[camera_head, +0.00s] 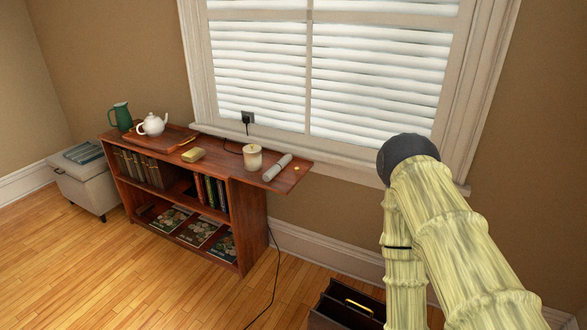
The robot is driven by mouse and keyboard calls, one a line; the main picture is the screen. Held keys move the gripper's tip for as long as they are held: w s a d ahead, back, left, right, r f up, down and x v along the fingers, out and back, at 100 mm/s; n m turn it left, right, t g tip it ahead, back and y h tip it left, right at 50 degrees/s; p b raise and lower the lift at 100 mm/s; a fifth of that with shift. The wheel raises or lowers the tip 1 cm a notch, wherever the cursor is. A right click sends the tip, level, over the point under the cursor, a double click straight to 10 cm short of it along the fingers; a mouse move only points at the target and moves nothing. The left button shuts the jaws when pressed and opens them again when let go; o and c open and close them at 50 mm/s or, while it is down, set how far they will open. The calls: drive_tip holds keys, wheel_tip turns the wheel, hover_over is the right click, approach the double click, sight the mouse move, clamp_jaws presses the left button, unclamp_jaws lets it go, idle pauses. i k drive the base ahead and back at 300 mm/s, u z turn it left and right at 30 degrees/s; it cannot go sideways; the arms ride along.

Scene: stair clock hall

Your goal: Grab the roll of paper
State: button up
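The roll of paper (277,167) is a pale grey-white tube lying on its side near the right end of the wooden shelf unit's top (258,180). It lies at a slant, just right of a cream lidded jar (252,157). A small round orange-tan object lies just right of the roll. My arm, in a pale yellow sleeve with a dark joint, rises at the right of the picture, well apart from the roll. My gripper is not in view.
A white teapot (152,124) stands on a wooden tray, with a green jug (120,116) behind and a yellowish block (193,155) nearer. A black cord hangs to the floor. A dark box (345,308) stands low near my arm; the wooden floor (150,270) in front is clear.

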sight(280, 165)
drive_tip(key=z, duration=0.85)
drive_tip(key=i, duration=1.35)
drive_tip(key=u, duration=0.9)
